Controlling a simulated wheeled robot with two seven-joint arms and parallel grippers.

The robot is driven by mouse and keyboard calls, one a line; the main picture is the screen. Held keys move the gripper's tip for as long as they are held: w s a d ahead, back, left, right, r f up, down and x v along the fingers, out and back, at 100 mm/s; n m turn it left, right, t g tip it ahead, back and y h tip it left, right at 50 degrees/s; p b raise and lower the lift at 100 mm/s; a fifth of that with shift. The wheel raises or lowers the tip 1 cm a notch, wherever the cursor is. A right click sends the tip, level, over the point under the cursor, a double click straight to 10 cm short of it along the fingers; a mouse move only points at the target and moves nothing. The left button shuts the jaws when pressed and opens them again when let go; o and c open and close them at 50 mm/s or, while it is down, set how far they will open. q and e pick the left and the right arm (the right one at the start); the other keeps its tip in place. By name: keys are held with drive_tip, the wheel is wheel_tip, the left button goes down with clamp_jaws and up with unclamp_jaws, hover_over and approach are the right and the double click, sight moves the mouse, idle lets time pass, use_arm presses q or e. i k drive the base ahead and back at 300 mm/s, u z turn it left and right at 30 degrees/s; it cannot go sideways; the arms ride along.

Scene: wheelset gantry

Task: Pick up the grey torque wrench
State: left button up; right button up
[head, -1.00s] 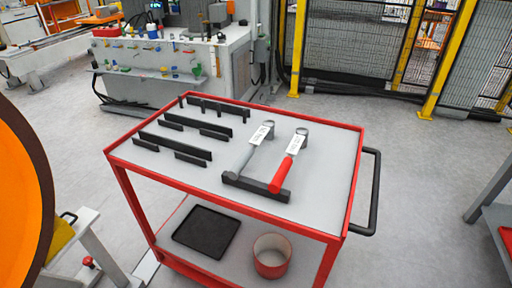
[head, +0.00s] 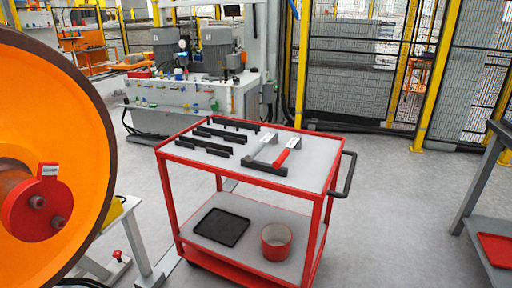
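The grey torque wrench (head: 260,150) lies on the top shelf of a red-framed cart (head: 318,158). Its handle end rests on a black holder bar (head: 265,168) near the cart's front edge. A second wrench with a red handle (head: 282,157) lies just to its right on the same bar. Neither of my grippers is in the head view.
Several black racks (head: 212,140) stand on the cart's left half. The lower shelf holds a black tray (head: 221,227) and a red-rimmed bin (head: 276,240). A large orange wheel (head: 60,110) is at the left. A black push handle (head: 347,175) sticks out at the cart's right.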

sight(271, 137)
drive_tip(key=u, duration=0.6)
drive_tip(key=i, duration=0.75)
drive_tip(key=u, duration=0.45)
